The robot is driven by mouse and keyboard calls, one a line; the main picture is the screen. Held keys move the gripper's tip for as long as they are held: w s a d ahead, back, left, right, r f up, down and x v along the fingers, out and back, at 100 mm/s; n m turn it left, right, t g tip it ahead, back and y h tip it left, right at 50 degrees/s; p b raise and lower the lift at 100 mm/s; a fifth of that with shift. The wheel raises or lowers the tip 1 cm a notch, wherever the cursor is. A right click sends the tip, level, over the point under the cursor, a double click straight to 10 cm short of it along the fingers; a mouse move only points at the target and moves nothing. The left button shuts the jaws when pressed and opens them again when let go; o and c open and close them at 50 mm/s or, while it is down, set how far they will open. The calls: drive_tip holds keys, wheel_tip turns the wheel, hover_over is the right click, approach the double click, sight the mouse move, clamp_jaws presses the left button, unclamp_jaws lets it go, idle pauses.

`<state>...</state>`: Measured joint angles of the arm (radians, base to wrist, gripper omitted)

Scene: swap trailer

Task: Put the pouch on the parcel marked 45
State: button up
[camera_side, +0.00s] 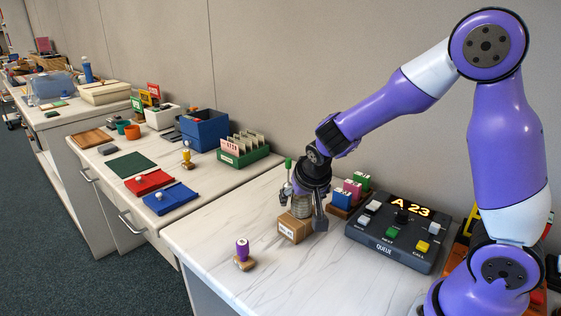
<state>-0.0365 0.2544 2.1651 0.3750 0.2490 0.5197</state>
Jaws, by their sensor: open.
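My gripper (303,212) points down over a small brown cardboard parcel (292,230) with a pale label, near the front of the marble counter. Its fingers are spread apart. A greyish, ribbed item (301,206) shows between the fingers, at the top of the parcel; it may be the pouch, but I cannot make it out clearly. The gripper partly hides it and the parcel. The label is too small to read, so I cannot tell whether it says 45.
A dark QUEUE console (400,232) showing A 23 stands right of my gripper. Coloured blocks (342,198) stand behind it. A purple-handled stamp (243,254) stands at front left. The counter between stamp and front edge is clear. Another counter with a blue box (205,132) lies left.

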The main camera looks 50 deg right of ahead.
drive_tip(key=v, duration=1.1)
drive_tip(key=s+a+r+n+y, duration=0.1)
drive_tip(key=s+a+n+y, duration=0.2)
drive_tip(key=s+n, duration=0.4)
drive_tip(key=s+y, duration=0.1)
drive_tip(key=s, duration=0.1)
drive_tip(key=shift+s+a+r+n, duration=0.3)
drive_tip(key=shift+s+a+r, duration=0.05)
